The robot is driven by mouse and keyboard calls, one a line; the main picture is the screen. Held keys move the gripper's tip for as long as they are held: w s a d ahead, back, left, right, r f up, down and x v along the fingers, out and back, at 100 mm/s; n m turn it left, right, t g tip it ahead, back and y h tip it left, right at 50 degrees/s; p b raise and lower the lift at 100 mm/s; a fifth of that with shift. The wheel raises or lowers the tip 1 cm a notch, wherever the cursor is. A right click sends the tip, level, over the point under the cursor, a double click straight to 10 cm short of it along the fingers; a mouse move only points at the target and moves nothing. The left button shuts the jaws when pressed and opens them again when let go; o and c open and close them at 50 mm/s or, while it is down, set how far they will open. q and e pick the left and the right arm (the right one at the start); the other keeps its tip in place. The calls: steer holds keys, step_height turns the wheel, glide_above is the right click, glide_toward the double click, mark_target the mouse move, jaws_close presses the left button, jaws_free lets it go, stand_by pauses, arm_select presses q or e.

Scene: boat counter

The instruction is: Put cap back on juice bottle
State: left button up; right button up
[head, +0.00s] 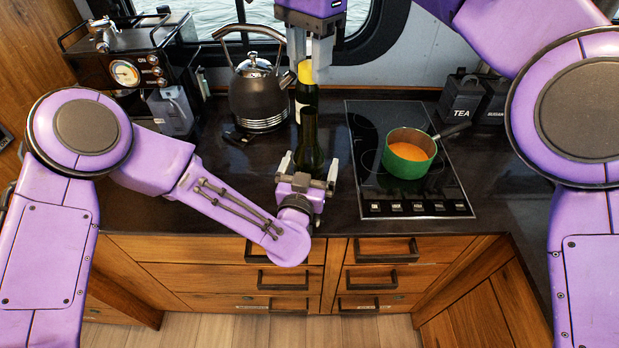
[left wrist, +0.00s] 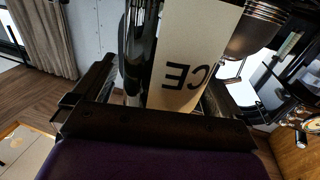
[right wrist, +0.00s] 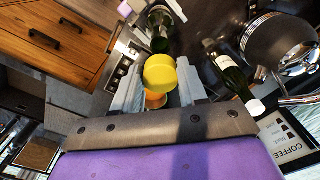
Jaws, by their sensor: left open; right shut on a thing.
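My right gripper (head: 309,62) comes down from the top and is shut on a yellow cap (head: 305,72). The cap (right wrist: 160,72) sits between its fingers in the right wrist view. A dark green juice bottle (head: 308,142) stands upright on the counter below the cap. Its neck is partly hard to make out against the bottle behind. My left gripper (head: 309,170) is open, low at the bottle, with one finger on each side. In the left wrist view a pale label (left wrist: 193,55) reading "CE" fills the space between the fingers. Contact with the bottle cannot be told.
A second dark bottle (right wrist: 228,73) with a white label and pale top stands behind. A kettle (head: 260,92) and an espresso machine (head: 125,62) are left. A green pot (head: 410,157) of orange soup sits on the stove (head: 375,185) at right. Canisters (head: 462,98) stand farther right.

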mark_target(307, 111)
arm_select(q)
steer(key=shift+w, duration=0.55)
steer(key=shift+c, duration=0.3)
steer(key=c, duration=1.4)
steer(key=shift+c, duration=0.2)
arm_select(e)
steer(key=shift+s+a+f, duration=0.1)
steer(key=shift+a+f, duration=0.05)
steer(key=shift+f, duration=2.35)
steer(key=shift+f, duration=0.9)
arm_select(q)
steer(key=shift+s, duration=0.1)
arm_select(e)
steer(key=shift+f, duration=0.55)
